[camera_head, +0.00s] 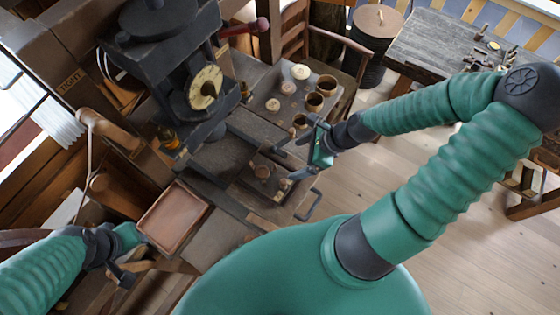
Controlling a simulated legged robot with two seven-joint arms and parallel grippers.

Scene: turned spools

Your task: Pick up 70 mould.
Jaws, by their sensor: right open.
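No number 70 is legible, so I cannot tell which piece is the 70 mould. Small round pieces lie in a shallow tray on the bench, including a brownish one (262,172). My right gripper (288,162) is open over the right side of this tray, its fingers pointing left. No piece shows clearly between them, and contact cannot be judged. Brown cup-like pieces (327,85) stand on the bench behind it, with paler round pieces (300,72) beside them. My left gripper (123,274) is low at the left, near a copper-coloured tray (174,217); its fingers are unclear.
A dark machine with a round dial (205,87) stands left of the bench pieces. A wooden chair (296,30) and a lidded drum (376,22) are behind. A grey worktable (440,50) is at the upper right. The wooden floor (480,245) at right is mostly clear.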

